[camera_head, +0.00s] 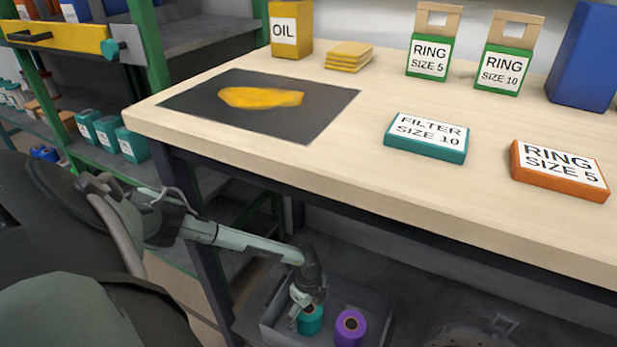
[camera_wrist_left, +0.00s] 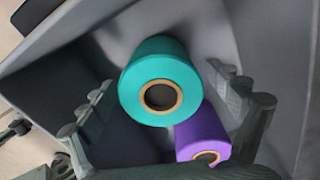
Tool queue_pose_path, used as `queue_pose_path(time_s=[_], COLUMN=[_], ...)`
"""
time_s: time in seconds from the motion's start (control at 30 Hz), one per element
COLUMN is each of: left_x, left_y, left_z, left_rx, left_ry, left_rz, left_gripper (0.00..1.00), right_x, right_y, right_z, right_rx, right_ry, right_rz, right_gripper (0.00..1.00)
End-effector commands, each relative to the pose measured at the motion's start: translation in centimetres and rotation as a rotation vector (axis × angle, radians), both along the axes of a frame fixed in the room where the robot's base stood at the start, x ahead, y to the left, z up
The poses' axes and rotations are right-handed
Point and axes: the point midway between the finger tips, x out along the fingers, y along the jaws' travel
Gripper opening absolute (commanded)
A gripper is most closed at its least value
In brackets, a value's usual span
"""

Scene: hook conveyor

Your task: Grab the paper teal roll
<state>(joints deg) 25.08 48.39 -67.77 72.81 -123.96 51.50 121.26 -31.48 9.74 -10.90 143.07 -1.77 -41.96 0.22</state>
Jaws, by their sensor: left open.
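The teal paper roll (camera_head: 310,320) stands in a grey bin under the table, partly hidden by my left gripper in the head view. In the left wrist view the teal roll (camera_wrist_left: 157,85) shows its top end with a brown core, between the two fingers but farther off. My left gripper (camera_head: 306,300) is open and just above the roll. In the wrist view its fingers (camera_wrist_left: 165,120) stand wide apart, one on each side, with no visible contact. My right gripper is not in view.
A purple roll (camera_head: 350,328) stands right beside the teal one; it also shows in the wrist view (camera_wrist_left: 203,138). The grey bin (camera_head: 272,326) has raised walls around both. The wooden table (camera_head: 330,160) overhangs my left arm and holds labelled boxes. Green shelving (camera_head: 155,60) stands at left.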

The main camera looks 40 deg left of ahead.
Motion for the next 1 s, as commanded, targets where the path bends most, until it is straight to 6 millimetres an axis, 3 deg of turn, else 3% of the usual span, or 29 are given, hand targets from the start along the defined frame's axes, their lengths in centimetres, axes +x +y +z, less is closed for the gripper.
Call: queue_pose_path(time_s=[0.13, 0.67, 1.0], left_x=[0.01, -0.01, 0.06], left_y=[-0.03, -0.02, -0.01], left_z=[0.03, 0.04, 0.69], left_rx=[-0.001, -0.001, -0.001], left_ry=[0.000, 0.000, -0.002], left_rz=[0.000, 0.000, 0.000], left_gripper=[0.91, 0.26, 0.26], right_x=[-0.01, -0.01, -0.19], right_y=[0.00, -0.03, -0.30], right_z=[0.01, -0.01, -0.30], right_rx=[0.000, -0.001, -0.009], right_ry=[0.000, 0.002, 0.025], right_rz=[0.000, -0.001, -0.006], right_gripper=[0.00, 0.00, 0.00])
